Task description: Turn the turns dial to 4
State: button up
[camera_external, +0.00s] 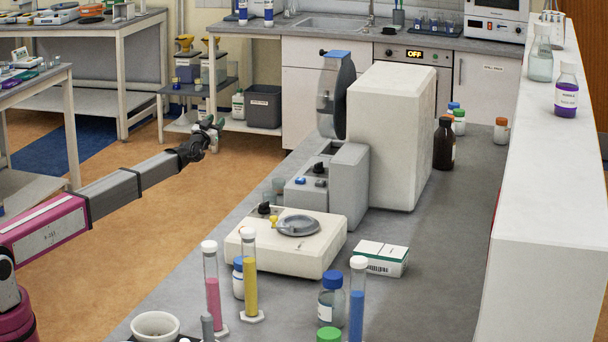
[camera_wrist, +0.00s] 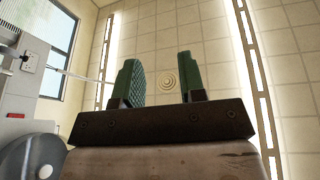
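A grey and white machine (camera_external: 349,190) with an upright clear drum (camera_external: 337,95) stands on the bench. A black knob (camera_external: 318,169) sits on its grey low part, with a blue button near it. A low cream device (camera_external: 285,245) in front has another black knob (camera_external: 263,209) and a round grey plate. No markings are readable, so I cannot tell which knob is the turns dial. My gripper (camera_external: 214,133) is in the air left of the machine, apart from both knobs. In the wrist view its green fingers (camera_wrist: 160,82) are open and empty, against the ceiling.
Several capped tubes and bottles, such as a yellow-filled tube (camera_external: 250,275) and a blue-capped bottle (camera_external: 332,300), stand at the bench front. A small white box (camera_external: 380,258) lies right of the cream device. A brown bottle (camera_external: 444,145) stands behind. The floor below my arm is clear.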

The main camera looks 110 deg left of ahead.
jog(key=w+d+r+t+h, duration=0.1)
jog(key=w+d+r+t, duration=0.15)
jog(key=w, duration=0.35)
jog(key=w+d+r+m+t+h, duration=0.1)
jog(key=w+d+h, duration=0.1)
jog(key=w+d, duration=0.35)
jog(key=w+d+r+t+h, duration=0.1)
jog(key=w+d, duration=0.1)
jog(key=w, duration=0.6)
notch_tip(320, 180, up, 7)
jog(key=g+h, duration=0.3)
jog(key=h, duration=0.8)
send_over(318, 163)
jog(key=s+a, duration=0.3)
jog(key=a, duration=0.2)
jog(key=shift+s+d+t, duration=0.15)
jog(key=shift+d+t, duration=0.1)
jog(key=w+d+r+n+g+h, duration=0.25)
jog(key=d+r, duration=0.25)
jog(key=d, duration=0.4)
jog(key=shift+m+g, duration=0.45)
jog(key=x, duration=1)
jog(key=shift+s+a+f, duration=0.1)
jog(key=shift+a+f, duration=0.1)
jog(key=shift+f, duration=0.1)
grip_shut()
